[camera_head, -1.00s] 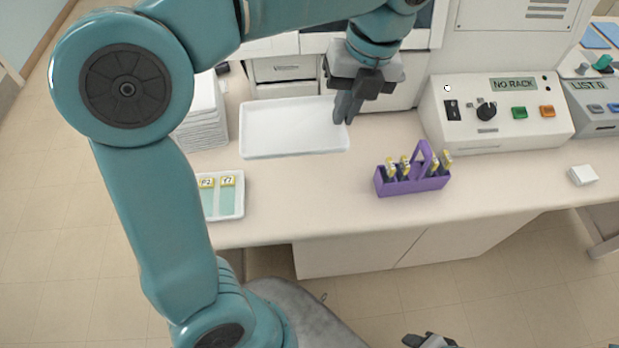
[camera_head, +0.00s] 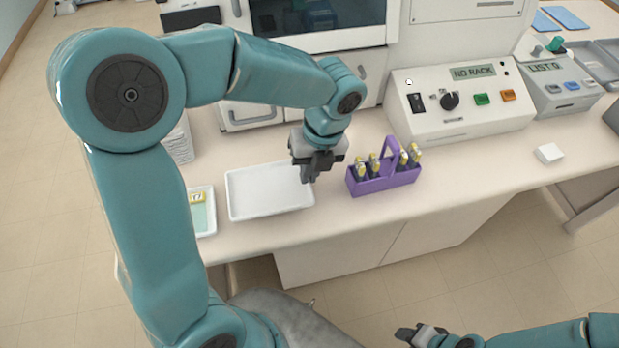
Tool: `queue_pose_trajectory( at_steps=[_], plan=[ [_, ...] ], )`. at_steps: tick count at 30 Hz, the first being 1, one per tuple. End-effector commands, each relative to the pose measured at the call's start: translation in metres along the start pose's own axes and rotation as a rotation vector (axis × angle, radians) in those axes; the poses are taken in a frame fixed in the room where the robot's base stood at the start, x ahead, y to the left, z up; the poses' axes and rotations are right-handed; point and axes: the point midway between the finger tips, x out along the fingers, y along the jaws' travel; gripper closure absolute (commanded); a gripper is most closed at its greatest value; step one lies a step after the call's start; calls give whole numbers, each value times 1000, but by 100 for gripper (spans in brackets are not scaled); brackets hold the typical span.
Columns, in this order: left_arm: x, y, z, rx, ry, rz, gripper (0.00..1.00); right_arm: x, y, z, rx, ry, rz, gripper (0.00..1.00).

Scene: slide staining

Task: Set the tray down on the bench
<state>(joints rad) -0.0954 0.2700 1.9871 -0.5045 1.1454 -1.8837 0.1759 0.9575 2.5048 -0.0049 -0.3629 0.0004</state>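The white, empty, shallow tray (camera_head: 262,192) is level at the bench's (camera_head: 345,215) front left. It is on the bench top or just above it; I cannot tell a gap. My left gripper (camera_head: 309,177) points down at the tray's right rim, its dark fingers closed on that edge. My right gripper (camera_head: 420,334) is low at the bottom edge of the view, away from the bench, and its finger gap is not clear.
A purple rack (camera_head: 384,182) with yellow-capped bottles stands close right of the tray. A smaller slide tray (camera_head: 206,222) lies close left. The control box (camera_head: 462,128) showing NO RACK is behind. A small white block (camera_head: 548,153) is farther right.

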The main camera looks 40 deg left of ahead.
Motion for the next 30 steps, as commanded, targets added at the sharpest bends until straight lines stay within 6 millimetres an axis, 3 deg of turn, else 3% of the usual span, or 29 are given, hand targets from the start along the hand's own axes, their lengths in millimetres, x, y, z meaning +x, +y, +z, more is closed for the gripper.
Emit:
queue_pose_trajectory(
  at_steps=[6, 17, 20, 21, 30],
  plan=[
    [32, -7, 1, 1, 2, 3, 100, 1, 0, 0, 0, 0, 0, 57],
    [36, -8, 1, 0, 2, 2, 100, 3, 1, 0, 0, 0, 0, 57],
    [36, -8, 1, 0, 2, 1, 73, 3, 1, 0, 0, 0, 0, 57],
    [36, -8, 1, 0, 2, 1, 70, 3, 1, 0, 0, 0, 0, 57],
    [32, -7, 1, 0, 1, 1, 70, 0, 0, 0, 0, 0, 0, 57]
  ],
)
